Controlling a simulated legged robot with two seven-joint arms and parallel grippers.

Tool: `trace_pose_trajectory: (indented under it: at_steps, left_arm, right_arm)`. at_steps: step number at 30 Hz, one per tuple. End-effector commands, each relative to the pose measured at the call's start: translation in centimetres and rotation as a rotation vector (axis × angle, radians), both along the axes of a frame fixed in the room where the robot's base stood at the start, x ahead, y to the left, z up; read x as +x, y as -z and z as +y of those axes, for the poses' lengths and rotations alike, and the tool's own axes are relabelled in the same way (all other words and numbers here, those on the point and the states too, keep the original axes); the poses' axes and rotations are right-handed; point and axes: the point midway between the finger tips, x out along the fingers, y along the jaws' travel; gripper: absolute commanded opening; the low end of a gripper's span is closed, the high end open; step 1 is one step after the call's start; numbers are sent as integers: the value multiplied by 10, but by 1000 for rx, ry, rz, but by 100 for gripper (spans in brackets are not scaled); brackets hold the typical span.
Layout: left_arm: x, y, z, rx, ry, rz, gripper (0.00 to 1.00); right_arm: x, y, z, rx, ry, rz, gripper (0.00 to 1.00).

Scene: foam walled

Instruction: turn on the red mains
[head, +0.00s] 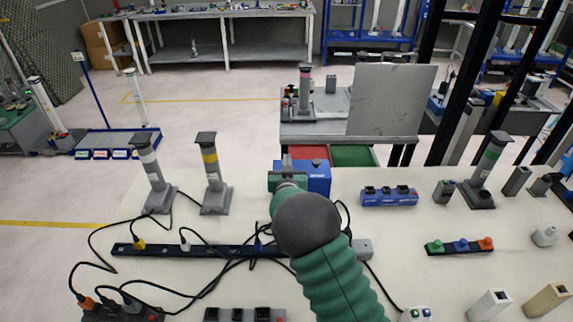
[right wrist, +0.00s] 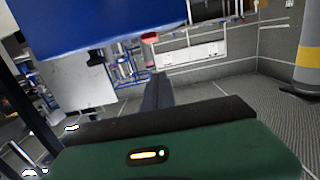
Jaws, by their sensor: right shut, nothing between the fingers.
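My right gripper (head: 287,160) reaches away from me across the pale table, its green body partly in front of a blue box (head: 319,177). Its dark fingers are together and empty; they also show in the right wrist view (right wrist: 157,92). The blue box fills the top of that view (right wrist: 110,28), close by. A small red part (right wrist: 150,37) shows at its lower edge, beyond the fingertips; I cannot tell whether it belongs to the box or whether the fingers touch it. No part is clearly marked as the red mains. My left gripper is not in view.
A long dark power strip (head: 190,250) with cables lies nearer. A blue block (head: 389,197) and a green-banded post (head: 490,165) are to the right.

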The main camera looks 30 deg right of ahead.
Motion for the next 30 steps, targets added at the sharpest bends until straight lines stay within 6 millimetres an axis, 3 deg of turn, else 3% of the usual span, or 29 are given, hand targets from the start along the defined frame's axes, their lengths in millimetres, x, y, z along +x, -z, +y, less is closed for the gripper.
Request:
trace_pose_trajectory:
  at_steps: [4, 6, 12, 30]
  left_arm:
    - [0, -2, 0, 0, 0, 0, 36]
    - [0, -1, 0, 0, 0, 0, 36]
    - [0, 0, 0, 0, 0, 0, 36]
    - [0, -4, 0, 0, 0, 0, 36]
  right_arm:
    - [29, 3, -15, -1, 1, 0, 0]
    - [29, 21, -14, -1, 0, 5, 0]
    - [31, 40, -15, 0, 0, 1, 0]
    - [33, 44, -16, 16, 0, 33, 0]
